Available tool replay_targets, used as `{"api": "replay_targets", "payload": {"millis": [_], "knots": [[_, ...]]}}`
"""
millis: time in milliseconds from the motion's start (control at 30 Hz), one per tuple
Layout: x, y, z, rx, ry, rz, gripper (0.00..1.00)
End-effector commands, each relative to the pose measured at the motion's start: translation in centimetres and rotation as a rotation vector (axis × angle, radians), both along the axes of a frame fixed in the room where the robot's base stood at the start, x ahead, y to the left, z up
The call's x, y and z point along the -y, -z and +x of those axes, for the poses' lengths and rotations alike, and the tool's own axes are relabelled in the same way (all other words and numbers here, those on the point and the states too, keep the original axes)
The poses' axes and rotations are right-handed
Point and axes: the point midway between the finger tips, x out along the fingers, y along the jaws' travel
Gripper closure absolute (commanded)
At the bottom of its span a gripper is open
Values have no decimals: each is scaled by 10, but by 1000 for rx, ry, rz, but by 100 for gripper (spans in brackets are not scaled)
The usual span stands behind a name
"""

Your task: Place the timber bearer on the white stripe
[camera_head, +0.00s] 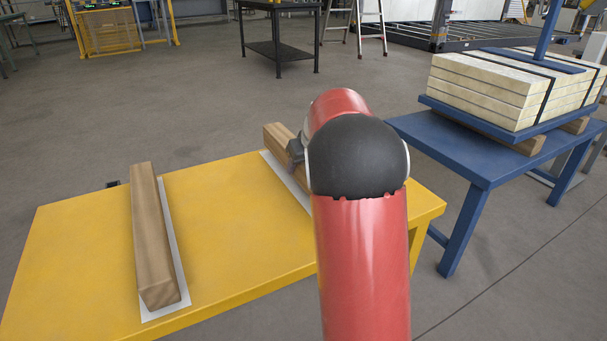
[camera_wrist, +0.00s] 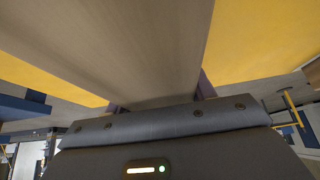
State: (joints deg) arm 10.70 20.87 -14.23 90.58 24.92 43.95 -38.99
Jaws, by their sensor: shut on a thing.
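One timber bearer (camera_head: 153,235) lies lengthwise along the left white stripe (camera_head: 181,262) on the yellow table; the stripe shows along its right side and near end. A second timber bearer (camera_head: 276,137) is at the right white stripe (camera_head: 284,180), whose left edge shows beside it. My red arm hides most of this bearer. My gripper (camera_wrist: 160,98) is shut on it, with a finger on each side in the wrist view, where the timber (camera_wrist: 125,50) fills the upper middle. Whether its underside touches the stripe, I cannot tell.
The yellow table (camera_head: 225,225) is bare between the two stripes. A blue table (camera_head: 455,160) at right carries strapped cream panels (camera_head: 485,90) on timber blocks. A dark workbench (camera_head: 278,50) and a ladder (camera_head: 370,20) stand behind. Grey floor (camera_head: 120,110) is open beyond the yellow table.

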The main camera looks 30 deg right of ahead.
Motion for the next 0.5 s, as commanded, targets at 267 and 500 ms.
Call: {"api": "replay_targets", "payload": {"millis": [267,500], "knots": [[0,26,0,4,0,-1,100],[0,27,1,4,0,-1,100]]}}
